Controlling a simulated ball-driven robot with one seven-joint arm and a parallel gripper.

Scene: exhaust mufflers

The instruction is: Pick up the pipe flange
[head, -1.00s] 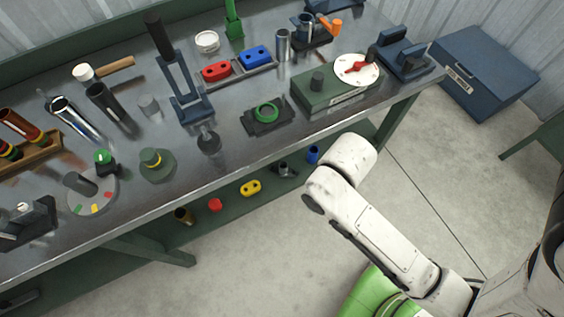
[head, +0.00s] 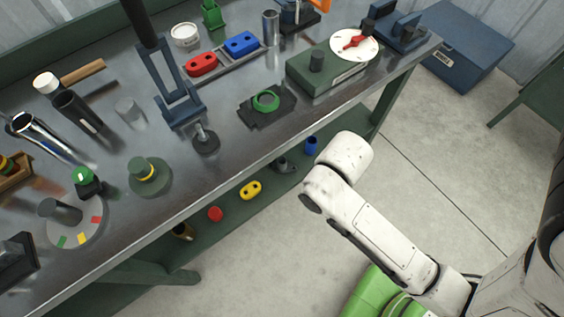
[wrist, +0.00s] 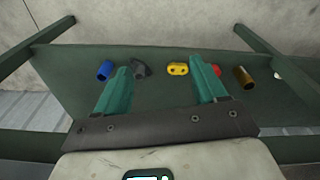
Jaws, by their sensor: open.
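A yellow oval flange with two holes (head: 251,190) lies on the lower shelf under the bench. In the wrist view the yellow flange (wrist: 178,69) appears between my open fingers, beyond them and not touched. My gripper (wrist: 158,64) has two green fingers spread wide with nothing held. It is hidden in the head view, where only my white arm shows in front of the bench.
On the lower shelf (wrist: 155,105), a blue cylinder (wrist: 105,70) and a dark fitting (wrist: 141,70) are left of the yellow flange; a red piece (wrist: 217,70) and brown cylinder (wrist: 242,78) are right. The bench top (head: 225,150) overhangs the shelf. Bench legs flank it.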

